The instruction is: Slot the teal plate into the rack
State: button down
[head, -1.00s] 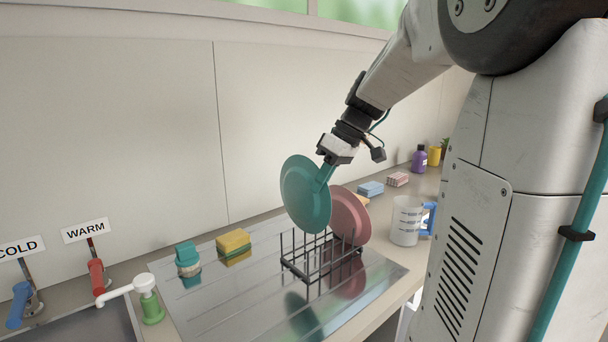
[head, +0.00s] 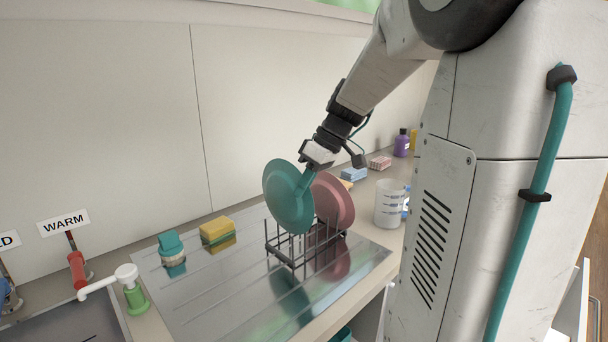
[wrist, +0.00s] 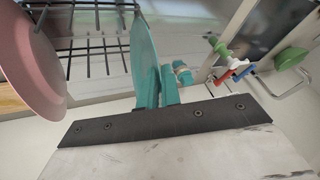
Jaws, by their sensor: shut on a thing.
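The teal plate (head: 284,200) stands nearly upright, held at its upper right part by my gripper (head: 306,180). In the wrist view the teal plate (wrist: 144,45) shows edge-on, between the teal fingers of my gripper (wrist: 160,88). The black wire rack (head: 291,264) stands on the metal drainboard. The plate's lower edge overlaps the rack's top wires in the head view; I cannot tell whether it is between them. The rack (wrist: 95,45) also shows in the wrist view, left of the plate.
A pink plate (head: 338,203) stands in the rack, right of and behind the teal plate. A clear measuring jug (head: 388,205) is to the right. A yellow sponge (head: 217,230) and a teal-topped brush (head: 171,245) are left on the drainboard (head: 215,290). Taps stand further left.

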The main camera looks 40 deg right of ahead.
aim_at(300, 218)
jog(key=shift+f, duration=2.55)
jog(key=shift+f, duration=0.2)
jog(key=shift+f, duration=0.5)
jog(key=c, duration=1.5)
grip_release()
jog(key=v, duration=0.7)
jog(key=shift+s+d+r, duration=0.15)
jog(key=shift+r, duration=0.2)
